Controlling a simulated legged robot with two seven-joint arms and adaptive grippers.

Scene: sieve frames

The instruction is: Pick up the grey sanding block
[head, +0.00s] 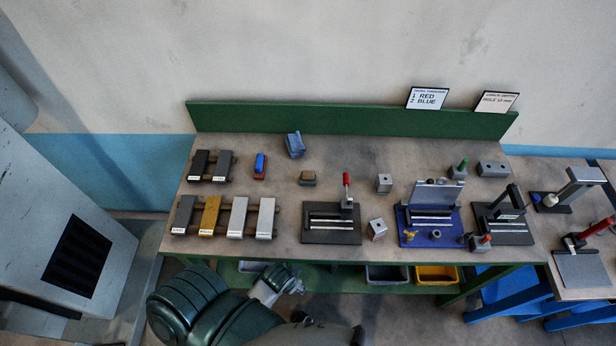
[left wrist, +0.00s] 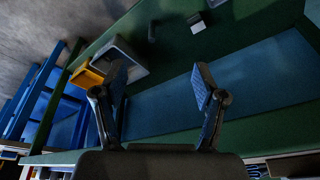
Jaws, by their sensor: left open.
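A small block with a grey-brown top and tan lower part (head: 308,178) lies in the middle of the bench top; it looks like the sanding block, though its colour is not plainly grey. It stands apart from its neighbours. My left gripper (head: 280,282) is low at the front edge of the bench, below and in front of the block, not touching it. In the left wrist view the left gripper (left wrist: 160,95) has its two fingers wide apart with nothing between them. The block does not show in that view. My right gripper is not visible.
The bench (head: 270,219) has a green front edge. Labelled bars (head: 209,214) lie left. A yellow bin (head: 437,274) sits below; it also shows in the left wrist view (left wrist: 87,76).

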